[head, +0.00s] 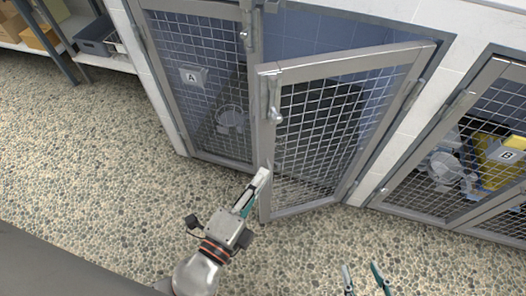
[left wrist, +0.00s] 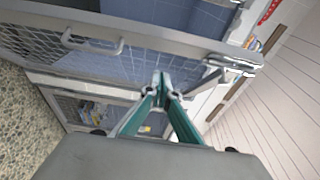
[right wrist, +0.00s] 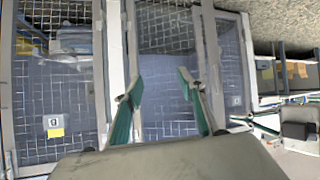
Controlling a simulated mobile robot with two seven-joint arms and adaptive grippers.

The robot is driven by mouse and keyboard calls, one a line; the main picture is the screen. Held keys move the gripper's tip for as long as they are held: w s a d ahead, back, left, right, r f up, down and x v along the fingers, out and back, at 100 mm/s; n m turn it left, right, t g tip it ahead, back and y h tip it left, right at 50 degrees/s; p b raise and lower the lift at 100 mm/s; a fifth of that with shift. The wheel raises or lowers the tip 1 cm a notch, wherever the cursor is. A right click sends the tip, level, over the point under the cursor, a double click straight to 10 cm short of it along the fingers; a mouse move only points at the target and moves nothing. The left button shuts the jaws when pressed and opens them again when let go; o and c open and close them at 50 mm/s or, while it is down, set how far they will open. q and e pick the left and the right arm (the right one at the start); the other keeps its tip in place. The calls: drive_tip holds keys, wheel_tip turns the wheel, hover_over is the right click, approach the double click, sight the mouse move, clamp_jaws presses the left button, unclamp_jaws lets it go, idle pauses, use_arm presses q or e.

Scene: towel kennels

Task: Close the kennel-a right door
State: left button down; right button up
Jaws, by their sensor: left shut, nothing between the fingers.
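The kennel-a right door (head: 400,72) is a grey-framed wire mesh door. It stands ajar, swung outward, with its free edge on the left and its hinge side on the right. A metal latch (head: 274,98) sits high on the free edge. The kennel-a left door (head: 190,35), with the label A (head: 194,76), looks shut. My left gripper (head: 262,178) is shut and empty at the low part of the free edge; I cannot tell whether it touches. Its closed fingers show in the left wrist view (left wrist: 162,88). My right gripper (head: 365,278) is open and empty, in front of the kennels.
Kennel B (head: 508,155) stands to the right with shut mesh doors, a yellow item and a bowl inside. A shelf (head: 105,60) with bins and boxes is at the far left. The pebbled floor (head: 90,170) is clear in front.

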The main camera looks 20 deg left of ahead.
sight(271, 141)
use_arm(q)
drive_tip(key=shift+w+a+p, duration=0.15)
drive_tip(key=shift+w+a, duration=0.1)
drive_tip(key=shift+w, duration=0.95)
drive_tip(key=shift+w+a+p, duration=0.1)
drive_tip(key=shift+w+a, duration=0.1)
drive_tip(key=shift+w, duration=0.95)
drive_tip(key=shift+w+a+p, duration=0.15)
drive_tip(key=shift+w+a, duration=0.1)
drive_tip(key=shift+w, duration=0.95)
use_arm(e)
drive_tip(key=shift+s+d+f, duration=0.5)
drive_tip(key=shift+d+f, duration=0.1)
drive_tip(key=shift+d, duration=0.05)
drive_tip(key=shift+r, duration=0.1)
